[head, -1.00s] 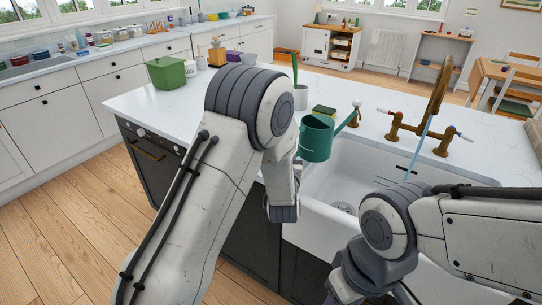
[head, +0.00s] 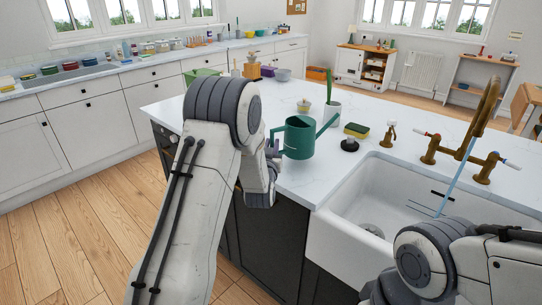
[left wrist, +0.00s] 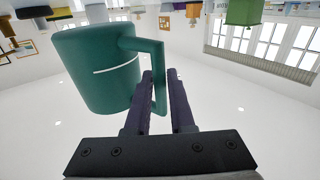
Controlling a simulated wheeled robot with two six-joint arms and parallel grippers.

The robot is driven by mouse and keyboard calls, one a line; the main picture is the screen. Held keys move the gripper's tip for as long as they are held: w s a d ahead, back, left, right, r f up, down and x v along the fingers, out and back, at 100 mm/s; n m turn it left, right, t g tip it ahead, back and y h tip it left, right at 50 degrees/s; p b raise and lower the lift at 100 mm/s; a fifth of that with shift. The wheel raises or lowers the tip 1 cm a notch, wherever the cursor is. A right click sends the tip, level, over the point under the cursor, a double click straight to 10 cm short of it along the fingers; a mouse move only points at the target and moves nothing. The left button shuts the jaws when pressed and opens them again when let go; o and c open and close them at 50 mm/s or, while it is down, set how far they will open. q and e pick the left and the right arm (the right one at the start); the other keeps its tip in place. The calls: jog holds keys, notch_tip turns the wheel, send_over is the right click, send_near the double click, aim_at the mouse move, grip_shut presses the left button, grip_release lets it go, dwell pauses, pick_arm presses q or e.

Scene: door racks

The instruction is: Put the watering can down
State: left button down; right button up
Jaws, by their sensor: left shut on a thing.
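The green watering can (head: 299,138) is upright at the counter's front edge, left of the sink, in the head view. My left gripper (head: 275,147) is at its left side. In the left wrist view the can (left wrist: 100,68) fills the upper left, and my left gripper (left wrist: 160,78) is shut on its handle. I cannot tell whether the can's base touches the white countertop (head: 290,182). My right arm shows at the lower right of the head view, but its gripper is out of sight.
The white sink (head: 325,232) is right of the can, with water running from the brass tap (head: 487,105).

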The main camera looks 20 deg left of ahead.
pick_arm(q)
jog(key=shift+a, duration=0.3)
jog(key=shift+f, duration=0.35)
notch_tip(320, 180, down, 3)
jog(key=shift+f+p, duration=0.1)
jog(key=shift+p, duration=0.2)
jog(key=shift+f, duration=0.15)
jog(key=shift+f, duration=0.15)
jog(key=c, duration=0.8)
grip_release()
jog(key=shift+s, duration=0.1)
jog(key=shift+o, duration=0.2)
